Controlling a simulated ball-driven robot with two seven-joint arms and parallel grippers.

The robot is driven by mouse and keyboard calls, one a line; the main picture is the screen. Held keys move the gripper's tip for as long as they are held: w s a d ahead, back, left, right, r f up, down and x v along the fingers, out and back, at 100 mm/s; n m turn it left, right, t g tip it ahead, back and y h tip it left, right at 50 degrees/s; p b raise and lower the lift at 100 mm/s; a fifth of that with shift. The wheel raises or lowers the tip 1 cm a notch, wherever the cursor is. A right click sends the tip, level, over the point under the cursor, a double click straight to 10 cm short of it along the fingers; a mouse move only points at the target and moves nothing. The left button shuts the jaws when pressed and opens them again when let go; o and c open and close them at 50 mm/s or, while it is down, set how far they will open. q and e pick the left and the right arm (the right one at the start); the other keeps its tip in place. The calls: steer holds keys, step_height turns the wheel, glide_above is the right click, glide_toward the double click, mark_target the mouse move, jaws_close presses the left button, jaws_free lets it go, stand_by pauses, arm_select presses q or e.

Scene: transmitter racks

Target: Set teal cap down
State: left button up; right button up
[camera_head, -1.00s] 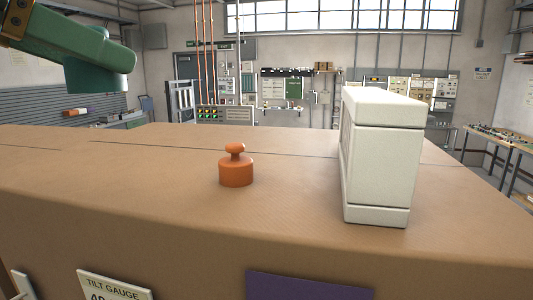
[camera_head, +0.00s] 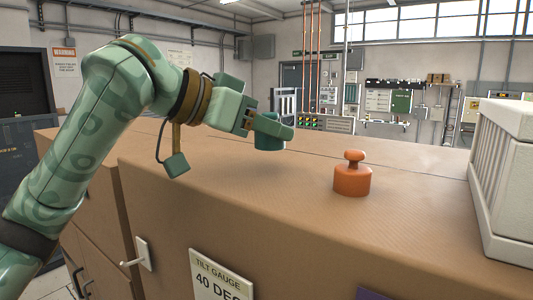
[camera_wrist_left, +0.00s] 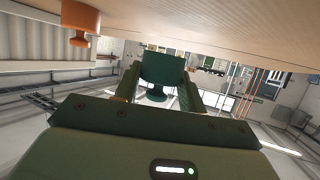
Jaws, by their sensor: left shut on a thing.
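The teal cap (camera_head: 269,142) is between the fingers of my left gripper (camera_head: 272,127), over the brown cabinet top (camera_head: 230,170). In the left wrist view the cap (camera_wrist_left: 163,68) sits between both fingers of the left gripper (camera_wrist_left: 163,80), its wide end toward the brown surface. The gripper is shut on it. I cannot tell whether the cap touches the surface or hangs just above it. An orange knobbed weight (camera_head: 352,178) stands upright to the right of the cap, apart from it. My right gripper is not in view.
A white ribbed box (camera_head: 505,180) stands on the cabinet top at the right edge. A tilt gauge label (camera_head: 222,276) and a light switch-like lever (camera_head: 140,254) are on the cabinet front. The top between cap and front edge is clear.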

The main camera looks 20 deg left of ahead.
mark_target(265, 149)
arm_select(q)
steer(key=f, duration=0.4)
steer(key=shift+w+b, duration=0.3)
steer(key=shift+w, duration=0.1)
steer(key=shift+r, duration=0.1)
steer(key=shift+s, duration=0.1)
steer(key=o, duration=1)
steer(key=shift+c, duration=0.2)
steer(key=shift+s+a+r, duration=0.1)
steer(key=shift+a+r, duration=0.05)
steer(key=v, duration=1.1)
steer(key=shift+s+a+r, duration=0.15)
steer(key=shift+s, duration=0.05)
